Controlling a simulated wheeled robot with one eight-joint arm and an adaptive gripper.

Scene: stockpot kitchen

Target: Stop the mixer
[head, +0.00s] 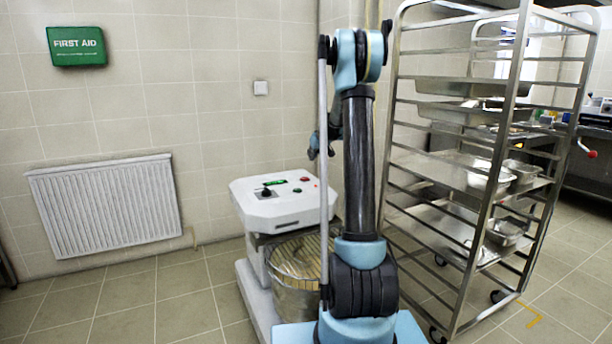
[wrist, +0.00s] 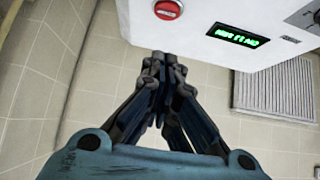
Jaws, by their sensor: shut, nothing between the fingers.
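The mixer (head: 275,215) is a white machine with a steel bowl (head: 295,290) under its head. On its top panel are a red button (head: 305,179), a green display (head: 274,181), a dark knob (head: 267,192) and a green button (head: 297,189). In the wrist view the red button (wrist: 168,10) is at the top edge, with the lit display (wrist: 237,36) to its right. My gripper (wrist: 161,62) is shut and empty; its fingertips appear below the red button in the picture, apparently apart from it.
A tall steel rack (head: 490,180) on wheels, holding trays and pans, stands close to the right of my arm. A white radiator (head: 105,208) and a green first aid box (head: 76,46) are on the wall at left. The floor at front left is clear.

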